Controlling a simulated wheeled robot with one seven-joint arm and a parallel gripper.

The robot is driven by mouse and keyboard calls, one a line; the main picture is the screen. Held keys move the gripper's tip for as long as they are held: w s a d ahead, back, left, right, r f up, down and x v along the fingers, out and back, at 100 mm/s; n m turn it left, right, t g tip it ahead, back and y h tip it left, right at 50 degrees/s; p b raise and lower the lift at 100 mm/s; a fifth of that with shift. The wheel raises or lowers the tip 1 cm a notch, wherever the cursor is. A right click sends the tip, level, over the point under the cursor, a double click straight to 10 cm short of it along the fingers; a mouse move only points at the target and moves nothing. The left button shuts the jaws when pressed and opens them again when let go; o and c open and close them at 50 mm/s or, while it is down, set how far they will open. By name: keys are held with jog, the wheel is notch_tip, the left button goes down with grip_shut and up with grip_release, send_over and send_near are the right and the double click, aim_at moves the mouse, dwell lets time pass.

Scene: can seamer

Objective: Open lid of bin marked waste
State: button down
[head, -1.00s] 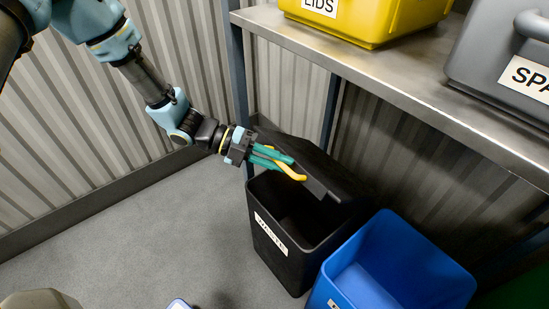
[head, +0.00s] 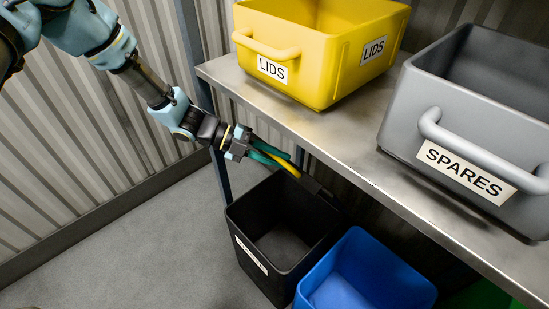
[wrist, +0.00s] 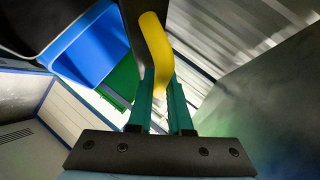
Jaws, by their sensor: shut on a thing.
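The black waste bin (head: 262,262) stands on the floor with its white label on the front, partly readable at this angle. Its mouth is open and the inside looks empty. Its black lid (head: 318,188) is raised steeply at the back of the bin, mostly hidden under the shelf edge. My gripper (head: 280,159) is shut on the lid's yellow handle (head: 291,170), above the bin's rear rim. In the wrist view the yellow handle (wrist: 157,50) runs between my two teal fingers (wrist: 160,88).
A blue bin (head: 365,275) stands right beside the waste bin. A metal shelf (head: 335,140) is close above and behind my gripper, bearing a yellow LIDS bin (head: 315,60) and a grey SPARES bin (head: 440,130). Open grey floor (head: 150,250) lies at the left.

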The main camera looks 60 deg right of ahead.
dwell(0.3)
jog(key=c, duration=0.8)
grip_release()
jog(key=shift+c, duration=0.2)
jog(key=shift+f, duration=0.15)
